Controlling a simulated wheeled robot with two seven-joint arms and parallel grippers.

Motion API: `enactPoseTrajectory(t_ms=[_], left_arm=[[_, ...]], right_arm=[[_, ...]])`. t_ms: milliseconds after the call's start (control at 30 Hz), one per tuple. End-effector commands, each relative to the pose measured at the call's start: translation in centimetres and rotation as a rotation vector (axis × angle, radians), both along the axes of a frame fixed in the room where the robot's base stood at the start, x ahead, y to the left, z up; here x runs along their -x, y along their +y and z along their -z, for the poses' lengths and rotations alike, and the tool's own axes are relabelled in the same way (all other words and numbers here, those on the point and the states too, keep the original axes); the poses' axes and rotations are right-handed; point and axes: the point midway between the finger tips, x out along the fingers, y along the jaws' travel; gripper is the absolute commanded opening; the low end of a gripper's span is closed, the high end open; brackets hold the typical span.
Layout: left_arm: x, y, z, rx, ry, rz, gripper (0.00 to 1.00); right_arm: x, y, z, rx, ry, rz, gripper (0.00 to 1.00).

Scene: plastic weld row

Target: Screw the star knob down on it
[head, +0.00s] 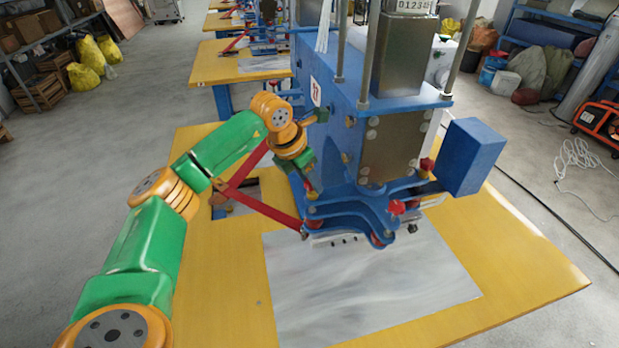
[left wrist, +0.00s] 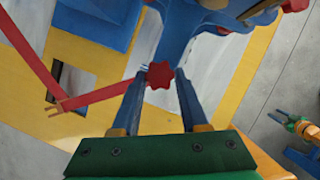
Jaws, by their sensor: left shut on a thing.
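The red star knob (left wrist: 159,75) lies between the fingertips of my left gripper (left wrist: 160,82) in the left wrist view, with a finger on each side of it. It sits over the end of a blue bracket (left wrist: 185,25). Another red star-shaped knob (head: 396,207) is on the bracket further right. A small green and orange gripper, probably my right one (left wrist: 290,122), shows at the right edge of the wrist view.
A red jointed arm (head: 262,207) runs left of the bracket. The blue machine (head: 335,110) stands behind, with a blue box (head: 470,155) to its right. A grey sheet (head: 370,295) on the yellow table (head: 222,290) is clear in front.

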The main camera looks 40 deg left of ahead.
Motion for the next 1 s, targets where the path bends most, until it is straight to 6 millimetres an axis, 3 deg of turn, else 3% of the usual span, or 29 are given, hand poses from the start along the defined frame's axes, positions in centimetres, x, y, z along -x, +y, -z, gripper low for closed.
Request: enactPoseTrajectory(t_ms=[100, 300, 567, 600, 700, 1000], left_arm=[[-0.1, 0.3, -0.8, 0.005, 0.004, 0.224, 0.00], [-0.3, 0.4, -0.4, 0.006, 0.000, 0.569, 0.00], [-0.3, 0.5, -0.1, 0.002, -0.002, 0.640, 0.00], [-0.3, 0.5, -0.1, 0.002, -0.002, 0.640, 0.46], [-0.3, 0.5, -0.1, 0.001, -0.002, 0.639, 0.71], [-0.3, 0.5, -0.1, -0.001, 0.000, 0.623, 0.71]], right_arm=[[0.0, 0.0, -2.1, 0.000, 0.000, 0.000, 0.50], [0.0, 0.0, -3.6, 0.000, 0.000, 0.000, 0.50], [0.0, 0.0, -3.4, 0.000, 0.000, 0.000, 0.50], [0.0, 0.0, -3.4, 0.000, 0.000, 0.000, 0.50], [0.0, 0.0, -3.4, 0.000, 0.000, 0.000, 0.50], [0.0, 0.0, -3.6, 0.000, 0.000, 0.000, 0.50]])
